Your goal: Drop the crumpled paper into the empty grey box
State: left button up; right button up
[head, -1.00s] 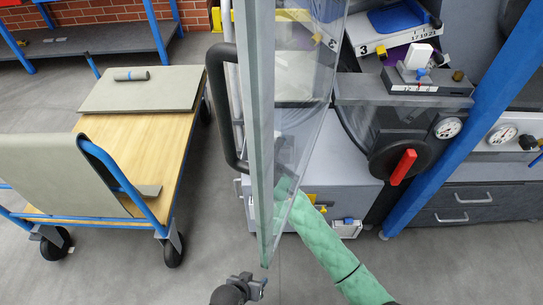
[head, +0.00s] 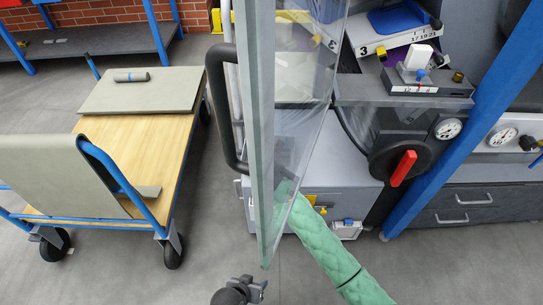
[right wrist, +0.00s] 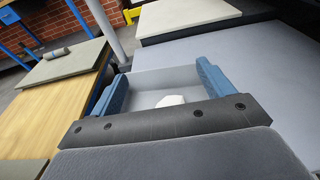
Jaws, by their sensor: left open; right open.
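A small white lump (right wrist: 170,101), which looks like the crumpled paper, lies on a pale grey surface in the right wrist view. It shows between the two blue fingers of my right gripper (right wrist: 158,82), which is open and apart from it on both sides. In the head view my right arm in its green sleeve reaches in behind the glass door, and its gripper cannot be made out there. My left gripper (head: 254,287) is open and empty above the floor at the bottom. I cannot tell which thing is the empty grey box.
A tall glass door (head: 262,130) with a grey frame stands between the trolley and my right arm. The wooden trolley (head: 155,150) on the left carries grey boards and a small roll (head: 132,77). A blue post (head: 440,130) slants at the right.

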jog(key=v, duration=0.7)
dwell(0.4)
